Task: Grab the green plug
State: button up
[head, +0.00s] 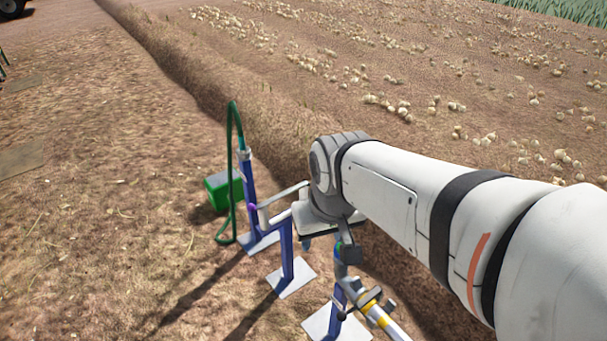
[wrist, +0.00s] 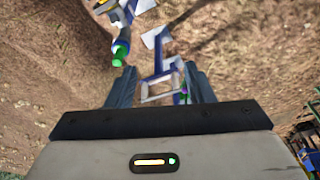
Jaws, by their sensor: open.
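A green plug (wrist: 119,52), with a blue and white part at its upper end, shows in the wrist view at the upper left. It lies just outside and ahead of my left finger. My gripper (wrist: 160,68) is open, with its two blue-grey fingers apart. A blue stand with a pale frame (wrist: 158,88) shows between and beyond the fingers; I cannot tell whether they touch it. In the head view my arm reaches in from the right over the stands, and I cannot make out the plug clearly there.
In the head view, blue stands (head: 287,247) on white base plates rise from bare soil. A green hose (head: 231,150) hangs at the far stand, near a green box (head: 217,188). A pipe with a yellow band (head: 376,312) is at the near stand. Open ground lies left.

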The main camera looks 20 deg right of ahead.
aim_at(351, 235)
jog(key=shift+o, duration=0.5)
jog(key=w+d+f+b, duration=0.4)
jog(key=w+f+b, duration=0.1)
jog(key=f, duration=0.3)
jog(key=w+d+f+t+b, duration=0.1)
jog(key=w+d+f+b, duration=0.3)
jog(key=w+f+b, duration=0.2)
notch_tip(351, 235, down, 2)
jog(key=shift+d+f+b, duration=0.1)
jog(key=shift+d+b, duration=0.1)
jog(key=shift+b, duration=0.45)
jog(key=shift+t, duration=0.4)
jog(key=w+d+f+b, duration=0.2)
jog(key=f, duration=0.1)
jog(key=w+d+f+b, duration=0.2)
jog(key=f, duration=0.2)
jog(key=w+d+f+b, duration=0.1)
jog(key=w+d+f, duration=0.1)
jog(key=d+f, duration=0.1)
jog(key=shift+d+f+b, duration=0.1)
jog(key=shift+f+b, duration=0.1)
jog(key=shift+b, duration=0.2)
jog(key=b+x, duration=0.1)
jog(key=x, duration=0.4)
jog(key=shift+w+f+b, duration=0.15)
jog(key=shift+f+b, duration=0.1)
jog(key=shift+b, duration=0.05)
jog(key=shift+r, duration=0.1)
jog(key=shift+c, duration=0.5)
jog(key=c, duration=1)
